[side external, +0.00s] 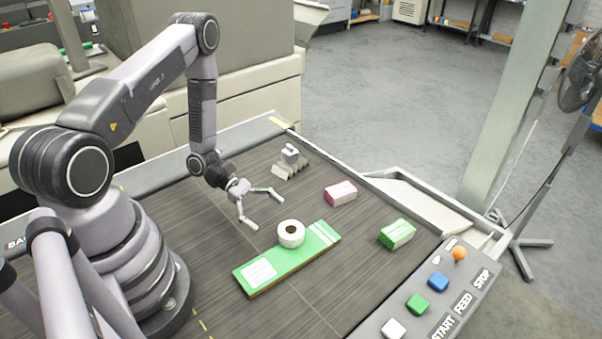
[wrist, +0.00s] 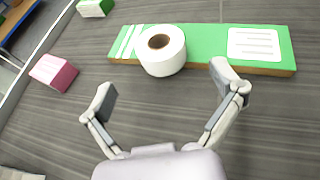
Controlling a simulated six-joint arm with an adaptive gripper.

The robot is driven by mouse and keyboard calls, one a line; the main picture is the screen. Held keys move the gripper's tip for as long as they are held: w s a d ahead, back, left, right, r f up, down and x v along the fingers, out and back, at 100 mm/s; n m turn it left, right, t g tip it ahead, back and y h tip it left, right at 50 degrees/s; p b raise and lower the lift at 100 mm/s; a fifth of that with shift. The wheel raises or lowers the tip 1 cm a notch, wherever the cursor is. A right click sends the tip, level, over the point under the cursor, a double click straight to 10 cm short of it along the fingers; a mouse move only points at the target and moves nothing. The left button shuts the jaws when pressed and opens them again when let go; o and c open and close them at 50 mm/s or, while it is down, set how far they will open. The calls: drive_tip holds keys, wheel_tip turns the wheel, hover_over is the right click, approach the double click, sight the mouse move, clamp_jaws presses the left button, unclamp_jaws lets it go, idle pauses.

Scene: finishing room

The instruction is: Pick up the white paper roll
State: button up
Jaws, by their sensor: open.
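The white paper roll (side external: 291,234) stands upright, with its dark core hole facing up, at the edge of a flat green board with white labels (side external: 288,261). In the wrist view the roll (wrist: 161,50) is beyond my fingertips, in front of part of the green board (wrist: 209,41). Whether it rests on the board or against it, I cannot tell. My gripper (side external: 262,208) is open and empty, up and left of the roll in the side view. In the wrist view its two fingers (wrist: 165,82) are spread wide, with bare table between them.
A pink and white box (side external: 341,193) and a green and white box (side external: 397,234) lie to the right. A grey metal piece (side external: 290,162) is at the back. A panel with coloured buttons (side external: 430,296) borders the front right. Dark table is clear between them.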

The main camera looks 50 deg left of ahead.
sight(296, 234)
drive_tip(key=x, duration=0.6)
drive_tip(key=shift+d+r, duration=0.2)
drive_tip(key=shift+d, duration=0.15)
drive_tip(key=shift+c, duration=0.4)
drive_tip(key=c, duration=1.2)
drive_tip(key=shift+r, duration=0.1)
